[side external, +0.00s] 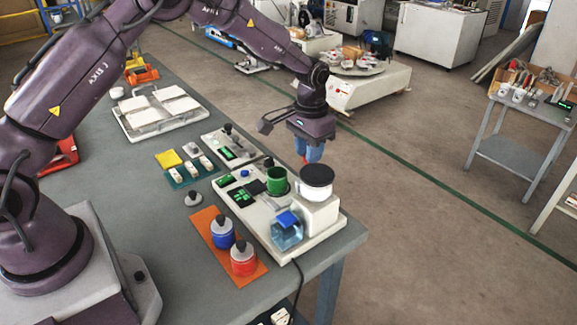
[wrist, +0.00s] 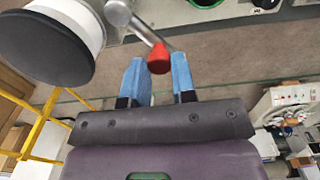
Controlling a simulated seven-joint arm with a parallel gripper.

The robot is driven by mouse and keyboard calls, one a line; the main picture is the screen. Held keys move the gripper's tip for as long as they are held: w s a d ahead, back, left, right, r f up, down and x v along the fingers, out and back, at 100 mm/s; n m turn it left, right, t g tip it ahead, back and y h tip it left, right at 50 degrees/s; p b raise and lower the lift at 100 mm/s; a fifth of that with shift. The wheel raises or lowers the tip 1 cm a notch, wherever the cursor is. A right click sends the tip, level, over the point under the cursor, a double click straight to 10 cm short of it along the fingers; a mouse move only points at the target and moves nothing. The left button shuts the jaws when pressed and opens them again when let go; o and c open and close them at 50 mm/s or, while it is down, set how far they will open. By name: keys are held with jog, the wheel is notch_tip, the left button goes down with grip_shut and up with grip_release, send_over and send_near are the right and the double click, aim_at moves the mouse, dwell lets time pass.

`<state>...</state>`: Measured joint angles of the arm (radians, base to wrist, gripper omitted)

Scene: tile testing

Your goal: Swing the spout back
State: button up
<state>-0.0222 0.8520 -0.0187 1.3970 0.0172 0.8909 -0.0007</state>
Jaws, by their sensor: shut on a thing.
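The spout (wrist: 140,30) is a grey rod with a red tip (wrist: 159,60). In the wrist view it slants down and right from a round grey joint beside a white drum (wrist: 92,20) with a dark face. My gripper (wrist: 159,66) has blue fingers, and they are shut on the red tip, one on each side. In the side view my gripper (side external: 310,153) points down behind the white drum (side external: 316,182) of the bench device. The spout is mostly hidden there behind the device and fingers.
An orange mat (side external: 217,246) holds blue and red jars. The grey bench (side external: 150,215) ends near my gripper, with floor beyond.

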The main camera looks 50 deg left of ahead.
jog(key=shift+d+f, duration=0.1)
jog(key=shift+d, duration=0.3)
jog(key=shift+w+d, duration=0.25)
jog(key=shift+d, duration=0.25)
jog(key=shift+w+d, duration=0.15)
jog(key=shift+d, duration=0.65)
